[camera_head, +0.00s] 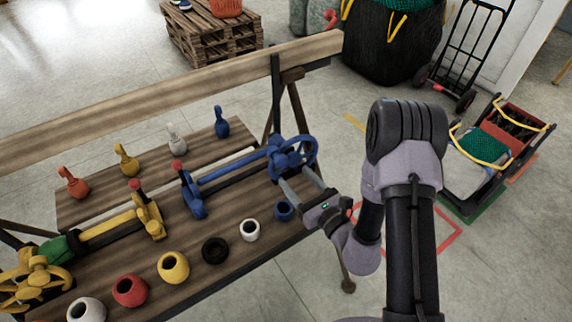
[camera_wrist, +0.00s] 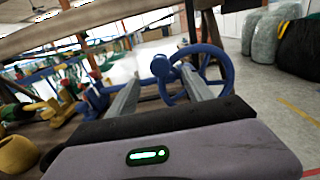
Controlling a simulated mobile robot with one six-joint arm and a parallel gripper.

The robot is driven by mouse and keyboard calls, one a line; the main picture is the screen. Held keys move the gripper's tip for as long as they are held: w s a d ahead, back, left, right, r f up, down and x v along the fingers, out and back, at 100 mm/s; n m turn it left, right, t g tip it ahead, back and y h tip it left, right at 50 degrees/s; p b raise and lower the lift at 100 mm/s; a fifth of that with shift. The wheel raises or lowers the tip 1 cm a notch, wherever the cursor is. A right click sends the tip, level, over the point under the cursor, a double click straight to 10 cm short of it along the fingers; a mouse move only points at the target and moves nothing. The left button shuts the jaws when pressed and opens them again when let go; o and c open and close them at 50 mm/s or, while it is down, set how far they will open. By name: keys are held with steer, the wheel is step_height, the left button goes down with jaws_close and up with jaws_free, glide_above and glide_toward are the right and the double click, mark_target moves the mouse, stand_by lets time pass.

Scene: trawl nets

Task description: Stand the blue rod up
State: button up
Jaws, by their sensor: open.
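The blue rod (camera_head: 234,170) lies nearly flat along the bench, between a blue bracket (camera_head: 192,196) and a blue handwheel (camera_head: 292,156). My gripper (camera_head: 291,171) is at the right end of the bench, with its two fingers apart, pointing toward the handwheel. In the wrist view, the handwheel (camera_wrist: 214,66) and a round blue knob show beyond and between the fingers (camera_wrist: 160,75). Nothing is held, and I cannot tell whether a fingertip touches the wheel. The rod's far side is partly hidden by the wheel.
A similar yellow device (camera_head: 110,224) lies to the left on the wooden bench (camera_head: 240,243). Several eye-topped weights, one blue (camera_head: 221,124), stand behind. A wooden rail (camera_head: 150,104) runs along the back.

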mark_target(283, 163)
steer(key=x, duration=0.6)
jaws_close()
